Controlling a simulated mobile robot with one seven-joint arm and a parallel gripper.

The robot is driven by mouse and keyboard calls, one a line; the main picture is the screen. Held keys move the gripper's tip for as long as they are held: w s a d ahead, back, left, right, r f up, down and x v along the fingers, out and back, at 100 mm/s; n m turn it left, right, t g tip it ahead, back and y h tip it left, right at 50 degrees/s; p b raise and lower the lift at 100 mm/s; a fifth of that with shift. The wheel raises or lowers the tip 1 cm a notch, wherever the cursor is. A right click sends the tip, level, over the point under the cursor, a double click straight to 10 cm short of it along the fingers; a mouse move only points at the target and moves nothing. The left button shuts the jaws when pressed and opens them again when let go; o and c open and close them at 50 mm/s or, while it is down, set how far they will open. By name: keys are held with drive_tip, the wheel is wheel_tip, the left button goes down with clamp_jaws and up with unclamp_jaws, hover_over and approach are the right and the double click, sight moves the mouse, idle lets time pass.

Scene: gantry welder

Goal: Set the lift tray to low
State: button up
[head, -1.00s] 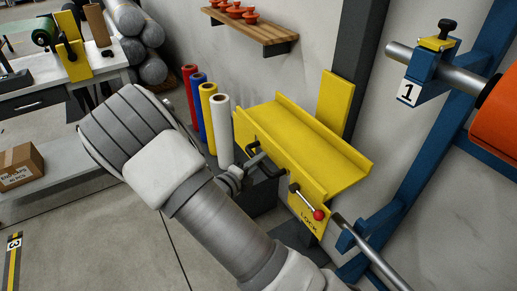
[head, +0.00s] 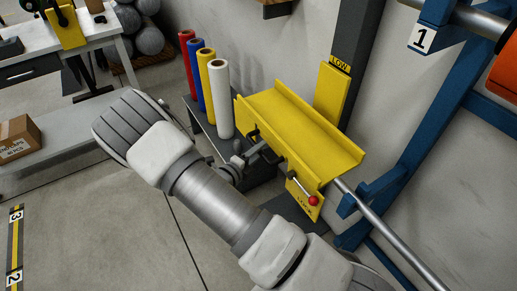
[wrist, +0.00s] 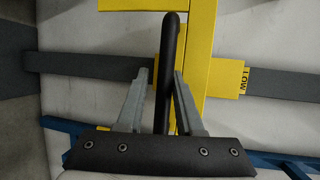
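The yellow lift tray (head: 315,125) is a channel-shaped tray in front of a dark upright column. My gripper (head: 262,150) is at the black handle on the tray's near left side. In the wrist view my gripper (wrist: 161,75) has its fingers on either side of the black handle (wrist: 170,45). The right finger is against or very near the handle, and a narrow gap shows by the left finger. A yellow LOW mark (head: 341,64) is on the column, just above the tray's back plate (head: 331,92). A lever with a red knob (head: 313,200) sits on the tray's lock plate.
Red, blue, yellow and white rolls (head: 220,100) stand close left of the tray. A blue frame (head: 440,120) marked 1 and a metal bar (head: 395,240) lie to the right. A workbench (head: 60,65) and a cardboard box (head: 18,138) are at the left. Floor is clear at lower left.

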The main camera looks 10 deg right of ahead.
drive_tip(key=o, duration=0.3)
drive_tip(key=shift+f, duration=0.15)
drive_tip(key=shift+o, duration=0.2)
drive_tip(key=shift+s+a+r, duration=0.2)
drive_tip(key=shift+a+r, duration=0.05)
drive_tip(key=shift+a, duration=0.1)
drive_tip(key=p+v, duration=0.4)
drive_tip(key=v, duration=1.2)
drive_tip(key=shift+s+a, duration=0.2)
drive_tip(key=shift+s, duration=0.05)
